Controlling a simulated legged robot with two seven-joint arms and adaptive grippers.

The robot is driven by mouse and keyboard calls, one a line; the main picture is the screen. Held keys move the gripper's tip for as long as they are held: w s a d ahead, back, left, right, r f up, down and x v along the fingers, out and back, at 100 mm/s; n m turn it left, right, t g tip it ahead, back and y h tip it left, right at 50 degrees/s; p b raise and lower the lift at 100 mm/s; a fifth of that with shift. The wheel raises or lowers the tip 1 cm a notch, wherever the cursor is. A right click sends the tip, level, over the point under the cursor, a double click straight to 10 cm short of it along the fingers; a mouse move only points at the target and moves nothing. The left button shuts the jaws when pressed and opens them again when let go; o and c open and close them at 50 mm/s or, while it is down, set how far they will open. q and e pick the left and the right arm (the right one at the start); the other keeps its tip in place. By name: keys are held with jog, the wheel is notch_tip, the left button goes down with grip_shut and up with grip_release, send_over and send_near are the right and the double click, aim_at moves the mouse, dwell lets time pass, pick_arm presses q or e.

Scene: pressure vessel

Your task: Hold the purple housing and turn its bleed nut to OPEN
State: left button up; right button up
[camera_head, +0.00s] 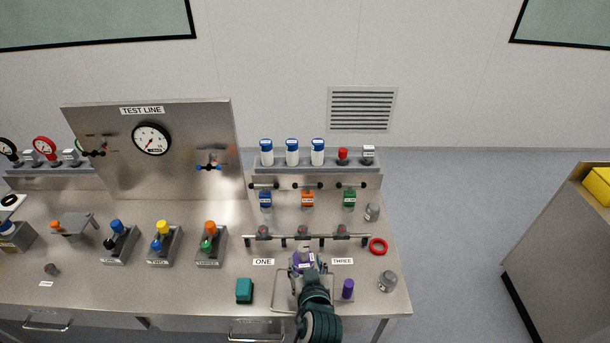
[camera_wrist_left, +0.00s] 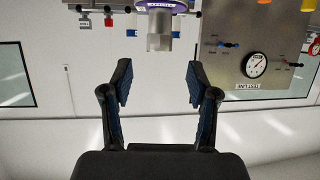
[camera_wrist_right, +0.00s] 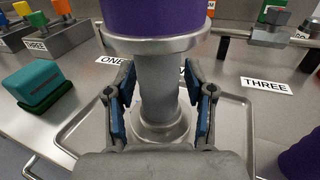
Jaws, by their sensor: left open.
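The purple housing (camera_head: 298,258) stands at the front of the bench between the ONE and THREE labels. The right wrist view shows its purple body (camera_wrist_right: 155,18) above a grey metal stem (camera_wrist_right: 158,80). In the left wrist view, which is upside down, a pale grey cylindrical top (camera_wrist_left: 159,42) adjoins its purple labelled band (camera_wrist_left: 160,6). My left gripper (camera_head: 308,273) is open; its fingertips (camera_wrist_left: 159,70) are apart with nothing between them. My right gripper (camera_wrist_right: 160,85) has its fingers against both sides of the stem; the head view does not show it clearly. OPEN markings cannot be read.
A steel tray (camera_head: 281,304) lies under the housing. A teal block (camera_head: 244,290) is left and a purple cylinder (camera_head: 348,289) right. A clamp rail (camera_head: 270,238) runs behind. A red ring (camera_head: 378,246) and a grey jar (camera_head: 387,281) stand near the right edge.

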dwell(0.3)
jog(key=v, duration=1.2)
jog(key=shift+w, duration=0.1)
